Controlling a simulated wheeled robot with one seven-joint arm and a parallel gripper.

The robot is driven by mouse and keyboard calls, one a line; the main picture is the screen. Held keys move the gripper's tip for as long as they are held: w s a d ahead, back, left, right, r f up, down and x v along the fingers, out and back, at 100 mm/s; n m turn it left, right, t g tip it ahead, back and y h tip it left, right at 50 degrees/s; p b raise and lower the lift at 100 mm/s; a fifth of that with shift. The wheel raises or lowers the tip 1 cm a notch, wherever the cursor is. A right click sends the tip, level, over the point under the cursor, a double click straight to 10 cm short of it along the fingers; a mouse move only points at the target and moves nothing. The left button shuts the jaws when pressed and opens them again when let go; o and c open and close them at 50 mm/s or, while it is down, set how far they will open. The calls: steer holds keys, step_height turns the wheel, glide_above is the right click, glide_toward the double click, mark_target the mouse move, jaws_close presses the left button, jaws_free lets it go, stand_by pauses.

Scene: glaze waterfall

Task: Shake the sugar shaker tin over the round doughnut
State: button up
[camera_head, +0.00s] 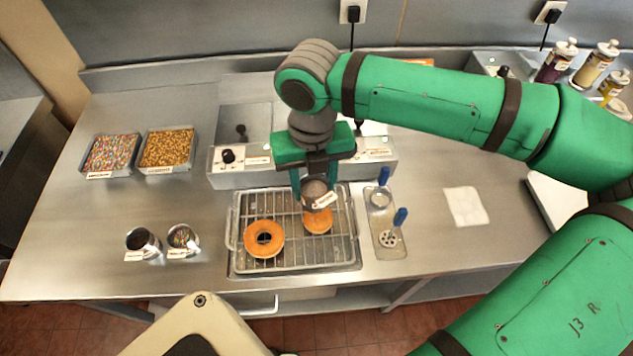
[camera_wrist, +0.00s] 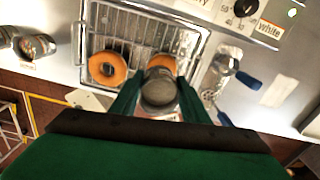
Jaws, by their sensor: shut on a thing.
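My gripper (camera_head: 314,184) is shut on the sugar shaker tin (camera_head: 316,196), a small grey tin with a white label. I hold it tilted above the right-hand doughnut (camera_head: 318,222) on the wire rack (camera_head: 292,264). That doughnut is partly hidden by the tin, so I cannot tell its full shape. A ring doughnut (camera_head: 264,239) with a hole lies to its left on the same rack. In the wrist view the tin (camera_wrist: 159,92) sits between my green fingers, with the right-hand doughnut (camera_wrist: 162,63) partly showing behind it and the ring doughnut (camera_wrist: 107,68) to the left.
Two tins (camera_head: 143,242) (camera_head: 183,238) stand left of the rack. Trays of sprinkles (camera_head: 112,154) and nuts (camera_head: 168,149) lie at the back left. A control unit (camera_head: 230,172) stands behind the rack. Blue-handled ladles (camera_head: 389,237) and a white cloth (camera_head: 463,206) are to the right.

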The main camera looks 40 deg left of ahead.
steer(key=shift+s+a, duration=0.45)
steer(key=shift+s, duration=0.05)
steer(key=w+d, duration=0.2)
steer(key=shift+w+d, duration=0.35)
steer(key=shift+w, duration=0.05)
steer(key=shift+d, duration=0.1)
steer(key=shift+r, duration=0.1)
steer(key=shift+w+r, duration=0.15)
steer(key=shift+r, duration=2.3)
